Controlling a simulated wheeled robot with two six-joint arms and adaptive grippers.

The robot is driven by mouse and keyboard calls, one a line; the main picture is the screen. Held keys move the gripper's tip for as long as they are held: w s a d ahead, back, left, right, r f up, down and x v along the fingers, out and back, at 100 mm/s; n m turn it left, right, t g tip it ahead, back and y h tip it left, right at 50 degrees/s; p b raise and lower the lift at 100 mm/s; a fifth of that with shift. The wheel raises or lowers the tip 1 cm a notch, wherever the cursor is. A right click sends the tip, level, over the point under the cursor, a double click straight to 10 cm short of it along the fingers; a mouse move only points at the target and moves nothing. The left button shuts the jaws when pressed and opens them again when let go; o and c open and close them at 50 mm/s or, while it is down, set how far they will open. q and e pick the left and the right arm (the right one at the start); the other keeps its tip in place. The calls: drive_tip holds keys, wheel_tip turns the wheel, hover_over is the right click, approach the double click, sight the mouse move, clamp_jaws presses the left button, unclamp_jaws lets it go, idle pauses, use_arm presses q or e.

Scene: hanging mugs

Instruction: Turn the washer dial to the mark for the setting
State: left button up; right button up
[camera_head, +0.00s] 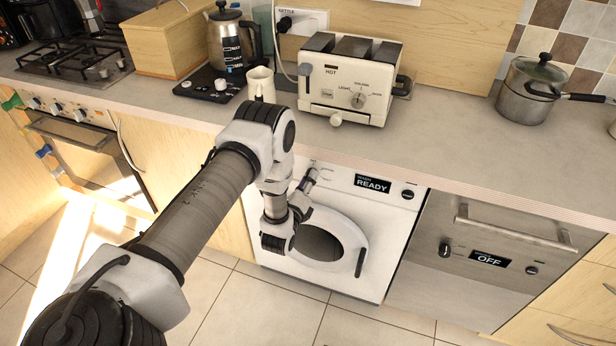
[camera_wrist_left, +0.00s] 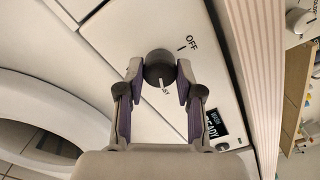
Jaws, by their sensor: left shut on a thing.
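The white washer (camera_head: 389,232) stands under the counter, its round door ring (camera_head: 350,238) in front. Its dark dial (camera_wrist_left: 160,68) is in the middle of the left wrist view. My left gripper (camera_head: 313,178) has one finger on each side of the dial and is shut on it; it also shows in the left wrist view (camera_wrist_left: 159,74). The dial's white pointer line lies toward a partly hidden label ending in "ASY", away from the OFF mark (camera_wrist_left: 190,43). The washer display (camera_head: 373,184) reads "WASH READY". In the head view the gripper mostly hides the dial.
The counter edge (camera_head: 460,183) runs just above the washer panel. A toaster (camera_head: 350,80), a kettle (camera_head: 228,45) and a cream mug (camera_head: 261,84) stand above. A dishwasher-like steel front (camera_head: 480,285) reading "OFF" is to the right.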

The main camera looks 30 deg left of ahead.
use_arm(q)
drive_tip(key=shift+m, duration=0.5)
drive_tip(key=o, duration=1.2)
drive_tip(key=shift+c, duration=0.2)
drive_tip(key=v, duration=0.7)
drive_tip(key=shift+s, duration=0.2)
